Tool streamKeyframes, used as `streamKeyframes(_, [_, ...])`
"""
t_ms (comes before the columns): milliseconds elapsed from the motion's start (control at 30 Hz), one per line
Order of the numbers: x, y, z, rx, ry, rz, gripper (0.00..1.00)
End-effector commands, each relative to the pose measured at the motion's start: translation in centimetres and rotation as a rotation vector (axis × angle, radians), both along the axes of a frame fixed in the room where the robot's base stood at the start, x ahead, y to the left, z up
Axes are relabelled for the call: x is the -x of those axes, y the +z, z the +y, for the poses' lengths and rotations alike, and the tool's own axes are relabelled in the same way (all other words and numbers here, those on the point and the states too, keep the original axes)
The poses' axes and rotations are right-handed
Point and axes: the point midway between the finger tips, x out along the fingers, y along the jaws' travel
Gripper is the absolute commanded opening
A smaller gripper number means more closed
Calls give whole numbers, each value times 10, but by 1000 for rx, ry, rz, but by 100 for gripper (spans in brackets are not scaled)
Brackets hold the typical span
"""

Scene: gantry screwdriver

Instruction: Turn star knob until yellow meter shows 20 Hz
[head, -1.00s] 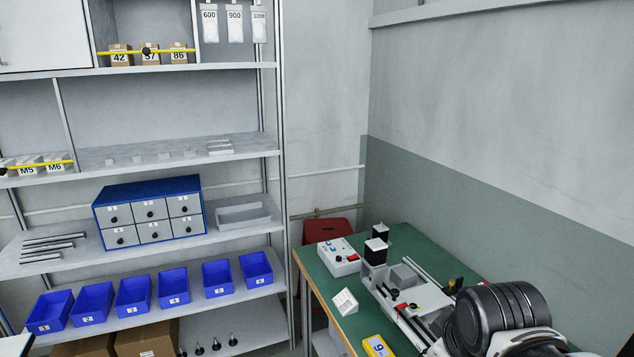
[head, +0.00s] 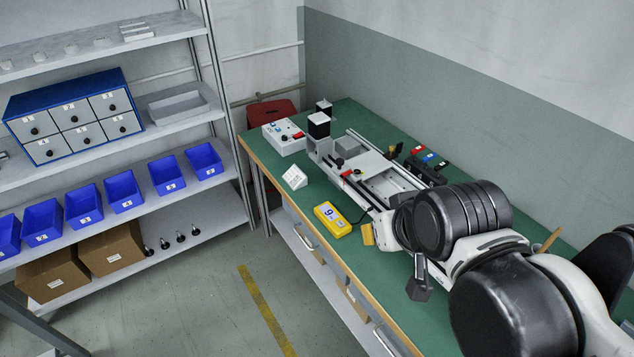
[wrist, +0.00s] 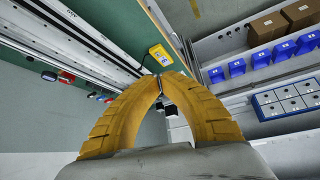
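The yellow meter (head: 332,219) lies on the green bench near its front edge, with a light display that seems to show a 9; the full reading is too small to tell. It also shows in the wrist view (wrist: 160,54), beyond my fingertips. I cannot make out the star knob for certain in either view. My gripper (wrist: 160,82) has ribbed yellow fingers whose tips come together, with nothing seen held between them. In the head view a yellow finger part (head: 367,233) shows right of the meter, above the bench; my arm hides the rest.
A grey linear gantry (head: 378,180) runs along the bench, partly behind my arm. A small white sign (head: 295,177) stands before the gantry. Shelves with blue bins (head: 124,190) are at left; floor between is clear.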

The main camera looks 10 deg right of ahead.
Motion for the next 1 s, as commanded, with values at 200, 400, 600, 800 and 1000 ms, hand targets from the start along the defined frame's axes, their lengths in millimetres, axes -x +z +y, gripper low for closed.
streamKeyframes(200, [0, 0, 0, 0, 0, 0, 0])
streamKeyframes(400, [0, 0, 0, 1, 1, 0, 0])
streamKeyframes(600, [0, 0, 0, 1, 1, 0, 0])
streamKeyframes(800, [0, 0, 0, 1, 1, 0, 31])
streamKeyframes(1000, [0, 0, 0, 1, 1, 0, 56])
